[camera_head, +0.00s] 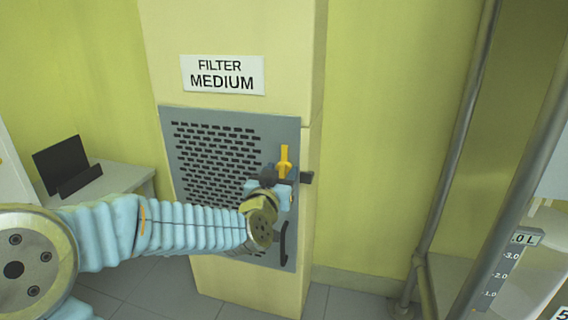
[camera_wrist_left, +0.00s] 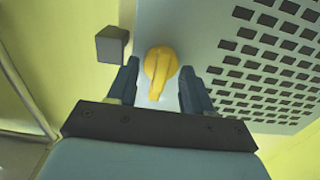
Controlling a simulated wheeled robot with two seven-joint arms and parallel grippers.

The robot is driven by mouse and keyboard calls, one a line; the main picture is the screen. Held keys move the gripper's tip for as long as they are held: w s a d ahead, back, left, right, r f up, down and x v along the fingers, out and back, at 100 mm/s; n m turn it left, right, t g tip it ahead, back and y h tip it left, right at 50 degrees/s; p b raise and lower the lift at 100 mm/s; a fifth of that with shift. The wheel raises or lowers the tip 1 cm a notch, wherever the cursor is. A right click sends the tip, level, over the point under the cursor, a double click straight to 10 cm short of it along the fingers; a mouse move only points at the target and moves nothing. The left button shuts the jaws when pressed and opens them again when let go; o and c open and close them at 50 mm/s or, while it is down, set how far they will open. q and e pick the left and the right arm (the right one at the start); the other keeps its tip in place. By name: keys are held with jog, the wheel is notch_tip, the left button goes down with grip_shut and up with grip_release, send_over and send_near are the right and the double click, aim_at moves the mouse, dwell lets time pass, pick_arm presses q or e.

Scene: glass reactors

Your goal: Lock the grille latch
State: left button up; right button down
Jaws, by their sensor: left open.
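The yellow grille latch (camera_head: 285,160) is at the upper right edge of the grey perforated grille panel (camera_head: 180,140). In the head view its lever points up. My left gripper (camera_head: 278,181) is at the panel just below the latch, and its wrist hides part of the panel. In the left wrist view the latch (camera_wrist_left: 158,68) shows between the two spread fingers of my left gripper (camera_wrist_left: 160,72), with a gap on each side. The fingers are open and hold nothing. My right gripper is not in view.
A dark block (camera_head: 306,178) juts from the pillar beside the latch; it also shows in the left wrist view (camera_wrist_left: 112,45). A black curved handle (camera_head: 284,244) is lower on the panel. A sign reading "FILTER MEDIUM" (camera_head: 222,75) is above. A pipe (camera_head: 459,150) runs at the right.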

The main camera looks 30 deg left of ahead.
pick_arm(q)
jog(key=shift+w, duration=0.1)
jog(key=c, duration=0.7)
jog(key=shift+c, duration=0.2)
